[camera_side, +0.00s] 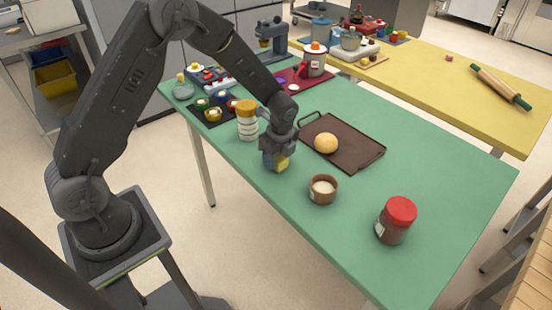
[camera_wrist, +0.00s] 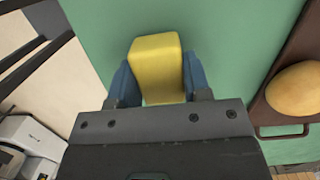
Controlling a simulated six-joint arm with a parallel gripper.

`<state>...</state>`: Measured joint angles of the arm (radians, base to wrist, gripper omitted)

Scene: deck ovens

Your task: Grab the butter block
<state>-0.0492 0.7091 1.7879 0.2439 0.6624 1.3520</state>
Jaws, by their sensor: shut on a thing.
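The butter block (camera_wrist: 156,62) is a yellow block between the two blue fingers of my gripper (camera_wrist: 158,80) in the wrist view. In the side view my gripper (camera_side: 276,160) points down near the table's near-left edge, and the yellow butter (camera_side: 283,162) shows partly between the blue fingers. My gripper is shut on the butter block. The fingers hide part of its sides. I cannot tell whether the block touches the table or is slightly above it.
A dark tray (camera_side: 358,155) with a round bun (camera_side: 326,143) lies to the right. A bowl of white contents (camera_side: 323,189), a red-lidded jar (camera_side: 396,220) and an orange-capped shaker (camera_side: 247,120) stand nearby. The green table (camera_side: 440,175) is clear at the right.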

